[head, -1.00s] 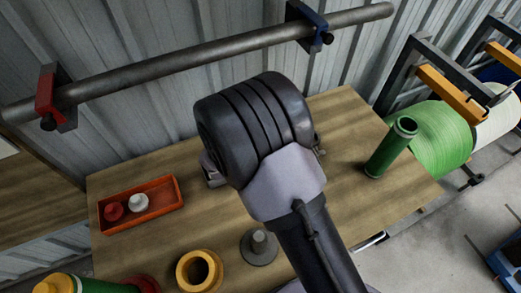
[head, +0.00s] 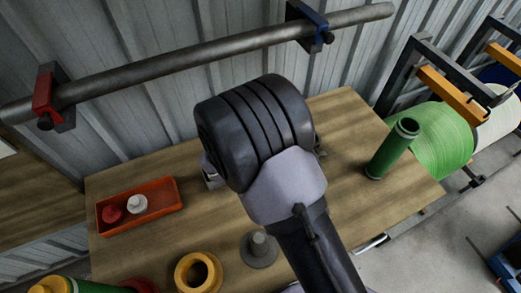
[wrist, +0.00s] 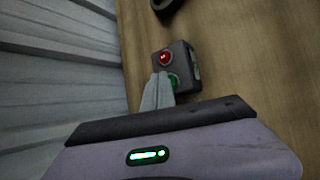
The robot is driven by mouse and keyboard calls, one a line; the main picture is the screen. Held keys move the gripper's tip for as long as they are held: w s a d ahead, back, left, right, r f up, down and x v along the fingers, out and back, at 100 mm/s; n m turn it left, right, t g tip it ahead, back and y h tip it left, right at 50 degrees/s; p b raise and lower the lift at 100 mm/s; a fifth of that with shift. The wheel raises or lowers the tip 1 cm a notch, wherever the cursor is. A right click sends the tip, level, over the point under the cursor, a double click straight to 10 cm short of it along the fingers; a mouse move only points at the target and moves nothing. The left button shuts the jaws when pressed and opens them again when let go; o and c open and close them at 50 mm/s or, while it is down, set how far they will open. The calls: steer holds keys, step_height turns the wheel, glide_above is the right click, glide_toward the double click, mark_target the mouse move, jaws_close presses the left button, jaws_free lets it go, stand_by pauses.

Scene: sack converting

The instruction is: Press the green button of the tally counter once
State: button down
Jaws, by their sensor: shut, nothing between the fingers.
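The tally counter (wrist: 186,62) is a small dark box on the wooden table in the wrist view. Its red button (wrist: 165,57) faces me, and its green button (wrist: 173,81) is beside my fingertips, partly covered by them. My gripper (wrist: 162,76) is shut and empty, its tips overlapping the counter's near face by the green button. I cannot tell whether the tips touch the button. In the head view my arm hides the fingertips and most or all of the counter.
An orange tray (head: 150,219) with a red and a white piece lies on the table's left. A green tube (head: 393,150) stands at the right. A yellow ring (head: 199,270) and a grey flanged post (head: 259,248) are near the front. A metal bar (head: 190,58) runs along the wall.

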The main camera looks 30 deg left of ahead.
steer(key=shift+f, duration=0.2)
stand_by(0.5)
steer(key=shift+r, duration=0.85)
steer(key=shift+r, duration=0.1)
steer(key=shift+r+p, duration=1.65)
steer(key=shift+r, duration=0.8)
steer(key=shift+s+f, duration=0.1)
